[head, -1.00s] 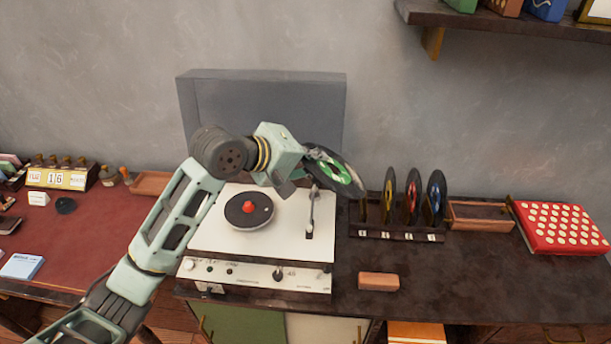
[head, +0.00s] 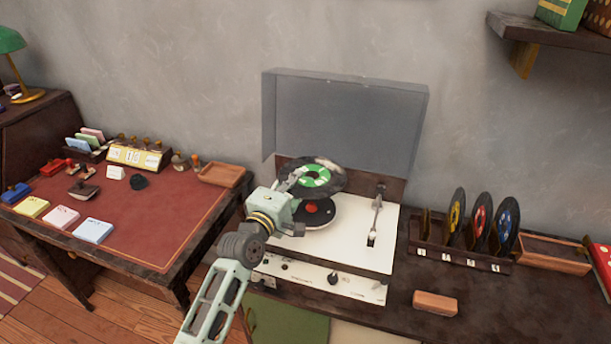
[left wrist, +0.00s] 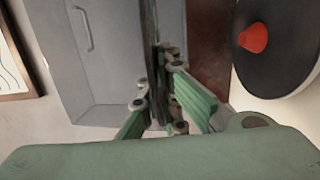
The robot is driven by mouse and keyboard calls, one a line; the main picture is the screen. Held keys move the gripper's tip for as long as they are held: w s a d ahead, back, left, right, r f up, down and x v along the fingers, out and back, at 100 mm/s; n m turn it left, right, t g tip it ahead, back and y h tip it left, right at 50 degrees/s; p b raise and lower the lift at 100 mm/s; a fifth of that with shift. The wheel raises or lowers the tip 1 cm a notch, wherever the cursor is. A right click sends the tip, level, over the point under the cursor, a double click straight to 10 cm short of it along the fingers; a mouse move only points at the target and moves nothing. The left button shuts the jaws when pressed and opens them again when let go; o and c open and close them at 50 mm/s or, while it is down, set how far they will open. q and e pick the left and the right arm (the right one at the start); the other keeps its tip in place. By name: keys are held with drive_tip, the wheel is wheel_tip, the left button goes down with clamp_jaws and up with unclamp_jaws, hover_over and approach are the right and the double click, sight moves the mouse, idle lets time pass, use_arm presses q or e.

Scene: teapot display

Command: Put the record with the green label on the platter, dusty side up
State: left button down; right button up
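The record with the green label (head: 327,177) is held by my left gripper (head: 294,183), above the back of the turntable (head: 376,240). Its green label faces the head camera, and pale dusty patches show on that face. In the left wrist view the record (left wrist: 150,55) is seen edge-on, between the fingers of my left gripper (left wrist: 158,100). The platter (head: 318,214) with its red centre piece (head: 311,208) is partly hidden below the record. It also shows at the upper right of the left wrist view (left wrist: 290,65). My right gripper is in no view.
The raised grey lid (head: 350,120) stands behind the turntable. The tonearm (head: 375,218) lies right of the platter. A rack (head: 455,258) with yellow, red and blue label records stands farther right. A brown block (head: 435,303) lies in front of it.

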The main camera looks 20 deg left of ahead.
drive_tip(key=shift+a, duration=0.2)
use_arm(q)
drive_tip(key=shift+r, duration=0.1)
drive_tip(key=shift+f+b, duration=0.6)
drive_tip(key=shift+f, duration=0.55)
drive_tip(key=shift+f+b, duration=1.85)
drive_tip(key=shift+f, duration=0.6)
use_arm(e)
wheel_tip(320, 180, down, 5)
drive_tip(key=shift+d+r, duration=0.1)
use_arm(q)
drive_tip(key=shift+p, duration=0.3)
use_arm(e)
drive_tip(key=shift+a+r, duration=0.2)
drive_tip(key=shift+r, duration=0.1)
use_arm(q)
drive_tip(key=c, duration=1.9)
unclamp_jaws()
drive_tip(key=shift+s, duration=0.1)
drive_tip(key=shift+o, duration=0.2)
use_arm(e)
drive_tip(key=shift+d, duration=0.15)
